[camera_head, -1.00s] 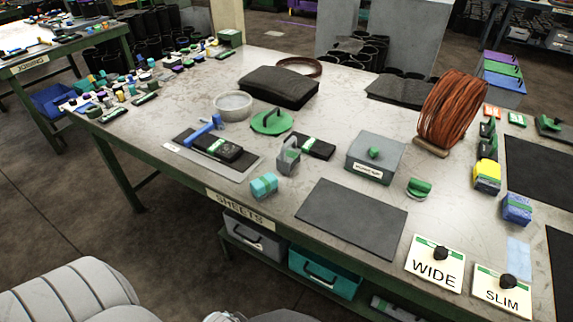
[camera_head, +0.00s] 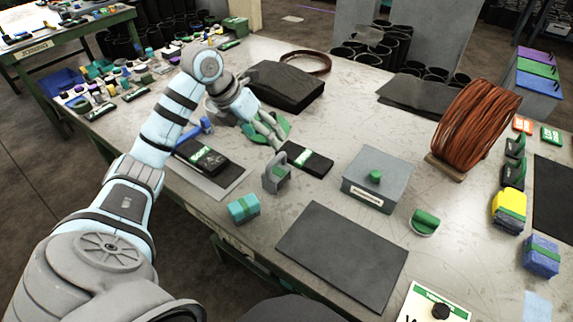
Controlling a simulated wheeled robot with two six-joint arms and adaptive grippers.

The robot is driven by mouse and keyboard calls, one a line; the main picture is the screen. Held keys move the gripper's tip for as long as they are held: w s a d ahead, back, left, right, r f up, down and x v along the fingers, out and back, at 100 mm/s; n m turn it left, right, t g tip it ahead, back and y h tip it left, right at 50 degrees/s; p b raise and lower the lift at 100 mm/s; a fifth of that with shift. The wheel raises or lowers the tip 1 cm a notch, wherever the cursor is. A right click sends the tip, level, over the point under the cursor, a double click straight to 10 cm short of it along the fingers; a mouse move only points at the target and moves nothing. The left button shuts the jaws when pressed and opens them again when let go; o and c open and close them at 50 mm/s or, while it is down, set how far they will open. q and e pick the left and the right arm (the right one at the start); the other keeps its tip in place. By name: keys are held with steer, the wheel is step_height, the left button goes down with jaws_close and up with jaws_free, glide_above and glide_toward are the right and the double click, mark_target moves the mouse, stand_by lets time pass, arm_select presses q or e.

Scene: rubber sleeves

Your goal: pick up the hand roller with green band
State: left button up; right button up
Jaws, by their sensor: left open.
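My left gripper (camera_head: 274,142) reaches in over the table, fingers open and empty, pointing down and right. It covers part of a green round lidded piece (camera_head: 284,124). Just beyond its fingertips stands a small grey handled tool (camera_head: 277,173), apart from them as far as I can tell. A black block with a green band (camera_head: 307,159) lies right of that tool. A blue-handled tool (camera_head: 207,126), partly behind my arm, lies beside another green-banded black block (camera_head: 208,161). I cannot tell for sure which is the hand roller. My right gripper is out of view.
A grey lidded box (camera_head: 376,184), a dark sheet (camera_head: 342,254), a turquoise block (camera_head: 243,208) and a green half-round piece (camera_head: 424,222) surround the spot. A large copper wire coil (camera_head: 474,125) stands at the right. A black slab (camera_head: 284,88) lies behind.

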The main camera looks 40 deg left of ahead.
arm_select(q)
steer(key=shift+y, duration=0.3)
step_height(320, 180, down, 4)
steer(key=shift+s+d+f+b, duration=0.1)
steer(key=shift+s+f+b, duration=0.05)
steer(key=shift+f+b, duration=0.15)
steer(key=x, duration=0.8)
steer(key=shift+d+f+b, duration=0.3)
steer(key=shift+d+b, duration=0.05)
steer(key=shift+b, duration=0.05)
steer(key=c, duration=1.5)
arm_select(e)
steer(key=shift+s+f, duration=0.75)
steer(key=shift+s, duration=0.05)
arm_select(q)
steer(key=shift+c, duration=0.2)
steer(key=shift+r, duration=0.2)
jaws_close()
step_height(320, 180, up, 15)
steer(key=p, duration=0.3)
step_height(320, 180, up, 5)
steer(key=p, duration=0.3)
glide_above(279, 167)
steer(key=shift+s+a+f, duration=0.1)
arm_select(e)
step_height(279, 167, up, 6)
